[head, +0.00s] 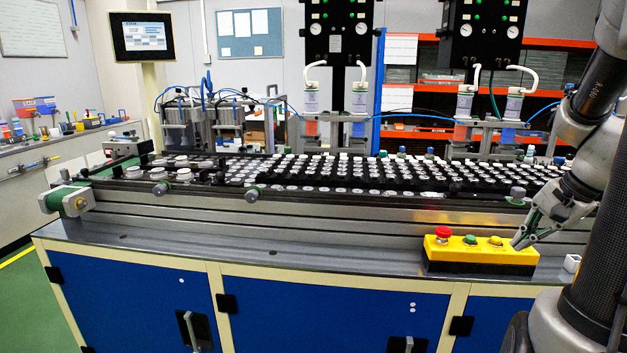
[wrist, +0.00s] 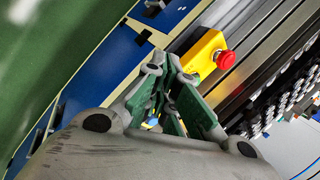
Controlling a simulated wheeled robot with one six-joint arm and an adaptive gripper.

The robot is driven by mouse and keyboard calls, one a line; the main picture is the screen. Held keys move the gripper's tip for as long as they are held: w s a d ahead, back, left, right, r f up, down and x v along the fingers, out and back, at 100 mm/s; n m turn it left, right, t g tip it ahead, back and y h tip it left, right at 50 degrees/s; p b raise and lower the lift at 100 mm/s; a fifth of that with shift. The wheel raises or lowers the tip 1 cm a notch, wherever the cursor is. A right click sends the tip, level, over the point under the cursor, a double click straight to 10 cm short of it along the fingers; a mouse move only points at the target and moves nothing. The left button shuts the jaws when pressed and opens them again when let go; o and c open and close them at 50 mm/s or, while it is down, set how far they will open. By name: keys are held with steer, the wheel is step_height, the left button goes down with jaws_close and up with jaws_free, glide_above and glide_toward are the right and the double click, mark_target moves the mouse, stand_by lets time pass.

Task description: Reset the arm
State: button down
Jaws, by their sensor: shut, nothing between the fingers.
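My gripper (head: 517,243) is at the right of the head view, shut and empty, pointing down and left. Its tips are at the right end of a yellow button box (head: 460,255), close to its top; I cannot tell whether they touch it. The box carries a red mushroom button (head: 443,232), a green button (head: 470,239) and a yellow button (head: 496,241). In the wrist view my gripper (wrist: 168,62) shows from behind with its green finger pads together, and it hides part of the box (wrist: 203,52). The red button (wrist: 226,60) shows beyond the fingers.
A conveyor (head: 330,215) with rows of small speaker parts runs behind the box. Dark press stations (head: 338,30) stand over it. A small white block (head: 572,263) sits right of the box. The grey bench top (head: 250,249) left of the box is clear.

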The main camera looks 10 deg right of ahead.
steer(key=s+a+r+n+h, duration=0.1)
steer(key=s+a+r+n, duration=0.3)
steer(key=a+n, duration=0.3)
steer(key=s+a+r+n+h, duration=0.1)
steer(key=s+a+r+n, duration=0.3)
steer(key=a+n, duration=0.3)
steer(key=shift+s+r, duration=0.35)
steer(key=shift+s, duration=0.45)
steer(key=shift+a, duration=0.1)
